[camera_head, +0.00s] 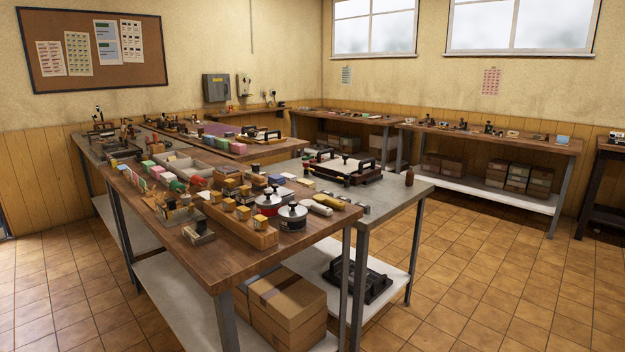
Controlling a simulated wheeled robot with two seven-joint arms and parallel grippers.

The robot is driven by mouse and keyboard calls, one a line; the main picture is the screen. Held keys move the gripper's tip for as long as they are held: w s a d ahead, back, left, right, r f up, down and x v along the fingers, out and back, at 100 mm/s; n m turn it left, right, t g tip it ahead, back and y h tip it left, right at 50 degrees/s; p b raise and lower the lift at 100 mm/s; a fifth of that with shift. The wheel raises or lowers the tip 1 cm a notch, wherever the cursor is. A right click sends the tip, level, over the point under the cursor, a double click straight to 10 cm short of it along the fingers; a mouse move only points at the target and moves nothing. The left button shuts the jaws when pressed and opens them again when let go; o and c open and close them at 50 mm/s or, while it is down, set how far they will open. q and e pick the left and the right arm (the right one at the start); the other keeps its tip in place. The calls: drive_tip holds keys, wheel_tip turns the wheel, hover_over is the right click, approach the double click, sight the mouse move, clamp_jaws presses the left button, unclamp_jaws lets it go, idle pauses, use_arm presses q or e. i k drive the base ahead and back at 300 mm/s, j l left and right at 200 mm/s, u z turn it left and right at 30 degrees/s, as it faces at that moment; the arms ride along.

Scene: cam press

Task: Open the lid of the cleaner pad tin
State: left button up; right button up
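Two round metal tins with dark knobs on their lids stand near the front right edge of the wooden bench top. I cannot tell from here which one is the cleaner pad tin, as any labels are too small to read. Neither of my grippers nor my arms is in view.
A wooden rack of blocks (240,226) stands left of the tins, and pale and yellow rolls (328,202) lie to their right. A grey metal table (400,190) with a framed press adjoins behind. Cardboard boxes (288,306) sit below. The tiled floor (480,290) at right is clear.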

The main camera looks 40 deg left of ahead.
sight(280, 190)
drive_tip(key=i+u, duration=0.3)
drive_tip(key=i, duration=0.4)
drive_tip(key=i+l+u, duration=0.3)
drive_tip(key=i, duration=0.35)
drive_tip(key=j, duration=0.1)
